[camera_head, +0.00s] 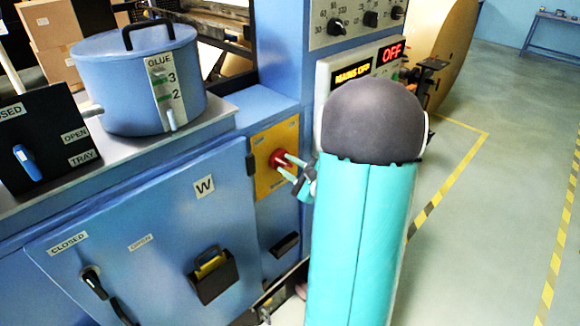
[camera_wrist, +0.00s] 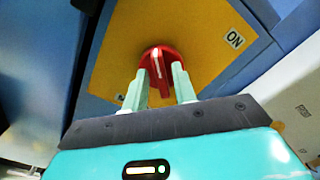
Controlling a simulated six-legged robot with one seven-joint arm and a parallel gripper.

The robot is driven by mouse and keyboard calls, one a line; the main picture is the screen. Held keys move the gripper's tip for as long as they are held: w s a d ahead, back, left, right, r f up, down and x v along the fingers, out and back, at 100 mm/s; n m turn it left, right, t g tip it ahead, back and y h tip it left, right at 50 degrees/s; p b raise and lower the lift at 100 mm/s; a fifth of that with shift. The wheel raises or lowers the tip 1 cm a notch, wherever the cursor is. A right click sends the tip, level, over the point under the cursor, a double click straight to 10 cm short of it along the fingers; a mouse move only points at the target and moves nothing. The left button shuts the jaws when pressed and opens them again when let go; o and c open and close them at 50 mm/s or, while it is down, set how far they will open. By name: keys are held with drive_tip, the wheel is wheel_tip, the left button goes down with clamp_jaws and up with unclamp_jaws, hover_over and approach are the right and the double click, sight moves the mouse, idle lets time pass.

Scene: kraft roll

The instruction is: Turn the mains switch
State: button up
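The mains switch (camera_head: 279,159) is a red rotary knob on a yellow plate (camera_head: 268,181) on the blue machine's front. In the wrist view the red knob (camera_wrist: 155,53) has a pale line on it, and an ON label (camera_wrist: 235,40) is to its right. My gripper (camera_head: 288,165) is at the knob. In the wrist view the two pale green fingers (camera_wrist: 159,72) are apart, one on each side of the red handle, with gaps showing. I cannot tell whether either fingertip touches it. A lit panel (camera_head: 352,73) reads MAINS OFF, and a red display (camera_head: 391,52) reads OFF.
A blue glue pot (camera_head: 125,85) stands on the ledge to the left, beside a black TRAY lever panel (camera_head: 42,140). Below is a cabinet door (camera_head: 150,225) with a CLOSED/OPEN handle. A large kraft roll (camera_head: 445,45) is behind my arm. The floor at right is clear.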

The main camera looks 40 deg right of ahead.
drive_tip(key=shift+o, duration=0.2)
drive_tip(key=s, duration=1.3)
drive_tip(key=shift+s+d, duration=0.2)
drive_tip(key=shift+s, duration=0.2)
drive_tip(key=shift+w+a, duration=0.1)
drive_tip(key=w+a+r+n+g+y, duration=0.15)
drive_tip(key=a+n+g+y, duration=0.45)
drive_tip(key=a, duration=0.6)
drive_tip(key=w+a+r+n+g+y, duration=0.1)
drive_tip(key=w+a+n+g+y, duration=0.2)
drive_tip(key=a+n, duration=0.65)
drive_tip(key=s+a+n+g+h, duration=0.35)
drive_tip(key=s+a+g, duration=0.2)
drive_tip(key=a, duration=0.25)
wheel_tip(320, 180, up, 6)
drive_tip(key=a+n+t+h, duration=0.1)
drive_tip(key=n+t+h, duration=0.1)
drive_tip(key=n+h, duration=0.4)
drive_tip(key=shift+s+a+n, duration=0.2)
drive_tip(key=shift+a+n, duration=0.2)
drive_tip(key=shift+n, duration=0.4)
